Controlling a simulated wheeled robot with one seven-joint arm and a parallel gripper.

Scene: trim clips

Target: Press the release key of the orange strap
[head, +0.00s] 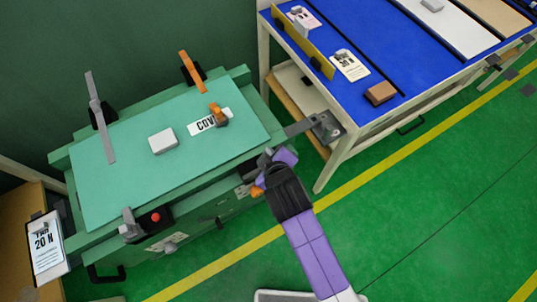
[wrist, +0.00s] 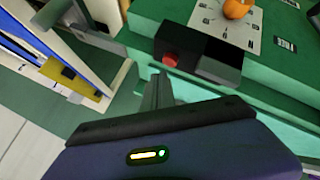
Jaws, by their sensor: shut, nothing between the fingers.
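A separate short orange piece (head: 218,115) sits on the teal panel. My gripper (head: 265,161) is at the bench's front right corner. In the wrist view its shut, empty fingers (wrist: 160,90) point at the bench edge. Just beyond them is a red key (wrist: 170,60) on a black block, beside a dark grey block (wrist: 221,64). A gap seems to remain between fingertips and key. In the head view my gripper hides that spot.
An orange knob (wrist: 237,8) sits on a white dial plate. A grey strap (head: 101,117) and another red button (head: 155,216) are on the bench's left. A grey bracket (head: 325,127) and blue-topped table (head: 370,50) stand right. Green floor is free in front.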

